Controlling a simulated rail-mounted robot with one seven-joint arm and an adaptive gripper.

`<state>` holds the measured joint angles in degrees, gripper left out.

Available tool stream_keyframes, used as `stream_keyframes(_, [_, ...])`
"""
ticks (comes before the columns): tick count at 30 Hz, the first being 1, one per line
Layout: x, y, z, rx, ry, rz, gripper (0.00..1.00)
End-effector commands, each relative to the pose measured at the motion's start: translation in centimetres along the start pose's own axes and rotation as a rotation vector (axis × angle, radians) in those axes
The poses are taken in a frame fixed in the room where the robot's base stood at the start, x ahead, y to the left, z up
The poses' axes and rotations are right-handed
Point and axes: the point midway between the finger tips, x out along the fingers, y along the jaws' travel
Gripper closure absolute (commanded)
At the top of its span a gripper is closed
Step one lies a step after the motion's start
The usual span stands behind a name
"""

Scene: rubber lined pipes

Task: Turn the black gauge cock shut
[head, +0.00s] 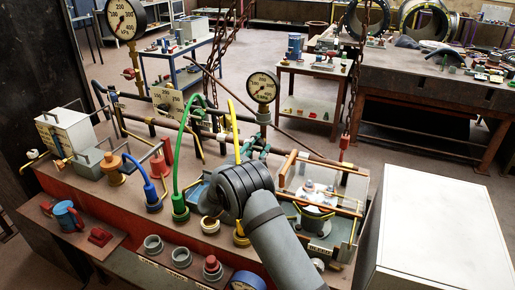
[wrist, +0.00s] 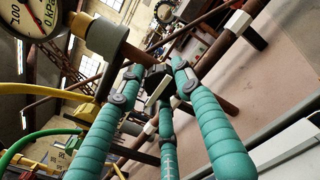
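A round dial gauge (head: 262,88) stands on a grey fitting (head: 264,118) at the back of the bench in the head view. In the wrist view the gauge (wrist: 28,18) is at the top left, with its brass and grey stem beside it. A small black part (wrist: 156,76), which looks like the cock's handle, shows between my fingertips. My gripper (wrist: 158,82) has three teal fingers, spread apart around this part. It also shows below the gauge in the head view (head: 258,146). I cannot tell whether any finger touches the black part.
A rusty brown pipe (head: 312,158) runs right from near my gripper. Green (head: 180,165) and yellow (head: 237,130) hoses rise on the left. A hanging chain (head: 354,85) is behind on the right. A white cabinet (head: 440,225) stands at the front right.

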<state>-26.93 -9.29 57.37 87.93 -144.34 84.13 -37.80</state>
Motion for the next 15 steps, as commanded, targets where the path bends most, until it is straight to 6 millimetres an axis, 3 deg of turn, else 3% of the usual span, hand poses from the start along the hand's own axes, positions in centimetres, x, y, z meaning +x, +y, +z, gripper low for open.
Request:
stream_keyframes(8, [0.01,0.00,0.02,-0.001,0.000,0.000,0.49])
stream_keyframes(15, [-0.01,-0.01,-0.03,-0.002,0.001,0.000,0.48])
